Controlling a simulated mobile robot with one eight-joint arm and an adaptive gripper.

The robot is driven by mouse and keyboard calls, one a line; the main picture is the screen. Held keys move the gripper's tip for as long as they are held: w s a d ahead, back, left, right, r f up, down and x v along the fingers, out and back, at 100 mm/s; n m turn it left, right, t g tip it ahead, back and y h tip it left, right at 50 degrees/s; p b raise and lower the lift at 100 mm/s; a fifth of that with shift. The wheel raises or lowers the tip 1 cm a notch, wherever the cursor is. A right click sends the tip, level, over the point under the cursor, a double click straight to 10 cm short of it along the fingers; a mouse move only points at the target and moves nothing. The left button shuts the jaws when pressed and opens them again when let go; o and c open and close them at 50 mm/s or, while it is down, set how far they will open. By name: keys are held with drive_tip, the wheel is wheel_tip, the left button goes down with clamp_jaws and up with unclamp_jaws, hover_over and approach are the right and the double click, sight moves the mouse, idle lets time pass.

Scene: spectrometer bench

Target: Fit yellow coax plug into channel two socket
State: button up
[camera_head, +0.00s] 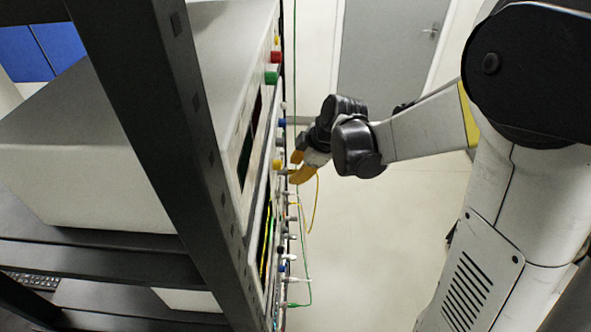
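My gripper (292,168) has orange-yellow fingers and is at the front of the rack instruments, pointing left at the panel. Its fingertips are very near the connectors there; I cannot tell whether they touch. A thin yellow cable (316,205) loops down from beside the fingers toward the lower panel. The yellow plug itself is not clearly visible, and the fingers may hide it. I cannot tell whether the gripper is shut on it. The panel is seen almost edge-on, so the channel two socket cannot be picked out.
A black rack post (185,120) stands in front of the white instruments (95,150). Coloured knobs, such as a red one (276,57), and several connectors stick out from the panels. A green cable (307,270) hangs close by. Open floor (375,250) lies right of the rack, before a grey door (390,50).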

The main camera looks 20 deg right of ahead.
drive_tip(key=v, duration=1.1)
drive_tip(key=shift+s+r, duration=0.2)
drive_tip(key=shift+r, duration=0.05)
drive_tip(key=s+f+m+t+h+b, duration=0.1)
drive_tip(key=s+f+m+b, duration=0.6)
drive_tip(key=f+b, duration=0.4)
drive_tip(key=s+f+m+t+h+b, duration=0.1)
drive_tip(key=s+f+m+h+b, duration=0.1)
drive_tip(key=s+f+m+b, duration=0.6)
wheel_tip(320, 180, down, 4)
drive_tip(key=b, duration=0.3)
drive_tip(key=shift+s+a+t, duration=0.3)
drive_tip(key=shift+s+a, duration=0.05)
drive_tip(key=shift+r, duration=0.1)
